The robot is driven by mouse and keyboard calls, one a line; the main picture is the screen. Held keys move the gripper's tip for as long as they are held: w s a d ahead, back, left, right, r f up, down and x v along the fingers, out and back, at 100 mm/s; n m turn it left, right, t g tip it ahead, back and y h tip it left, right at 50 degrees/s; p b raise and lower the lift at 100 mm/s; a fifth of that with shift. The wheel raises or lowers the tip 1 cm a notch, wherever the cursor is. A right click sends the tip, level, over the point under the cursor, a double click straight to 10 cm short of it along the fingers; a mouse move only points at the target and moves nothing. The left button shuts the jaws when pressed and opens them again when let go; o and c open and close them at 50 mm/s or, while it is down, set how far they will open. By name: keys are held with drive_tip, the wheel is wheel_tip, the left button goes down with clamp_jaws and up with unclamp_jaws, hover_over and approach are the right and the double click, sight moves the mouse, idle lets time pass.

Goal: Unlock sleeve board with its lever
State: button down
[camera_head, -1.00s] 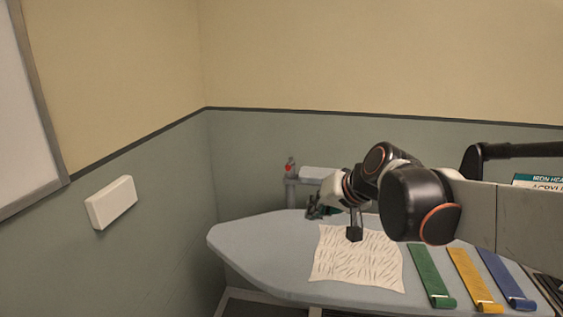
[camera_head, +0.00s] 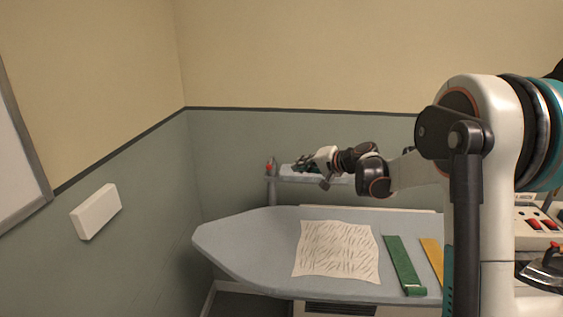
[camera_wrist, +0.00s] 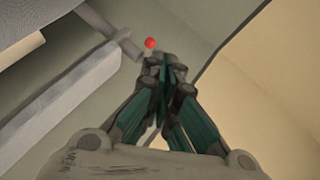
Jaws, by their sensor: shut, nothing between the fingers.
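The sleeve board (camera_head: 290,180) is a narrow pale board on a grey post behind the ironing board. Its lever (camera_head: 270,167) has a red tip and stands at the board's left end. In the wrist view the red knob (camera_wrist: 150,43) shows just beyond my fingertips, slightly left; I cannot tell whether they touch it. A long grey bar, apparently the sleeve board (camera_wrist: 65,95), runs diagonally at the left there. My gripper (camera_head: 299,166) is just right of the lever, in front of or over the sleeve board. Its dark green fingers (camera_wrist: 163,65) are shut and empty.
The ironing board (camera_head: 235,240) stands in front, bearing a patterned cloth (camera_head: 338,250), a green strip (camera_head: 402,262) and a yellow strip (camera_head: 432,256). Walls close in behind and left. A white box (camera_head: 96,211) is on the left wall. Red switches (camera_head: 535,225) are at right.

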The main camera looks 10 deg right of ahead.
drive_tip(key=w+d+f+m+t+y+p, duration=0.1)
drive_tip(key=w+d+f+t+p, duration=0.1)
drive_tip(key=w+d, duration=0.3)
drive_tip(key=shift+w+d+f+m, duration=0.4)
drive_tip(key=shift+d+f, duration=0.1)
drive_tip(key=shift+f, duration=0.25)
drive_tip(key=shift+w+a, duration=0.1)
drive_tip(key=b, duration=0.2)
approach(271, 162)
drive_tip(key=w+d, duration=0.2)
drive_tip(key=w, duration=0.1)
drive_tip(key=shift+w+a+f+b, duration=0.1)
drive_tip(key=shift+a+f+b, duration=0.1)
drive_tip(key=shift+a, duration=0.45)
drive_tip(key=shift+a+f+b, duration=0.15)
drive_tip(key=shift+a, duration=0.55)
drive_tip(key=shift+w+a+f+b, duration=0.1)
drive_tip(key=shift+a+f+b, duration=0.1)
drive_tip(key=shift+a, duration=0.45)
drive_tip(key=shift+a, duration=0.15)
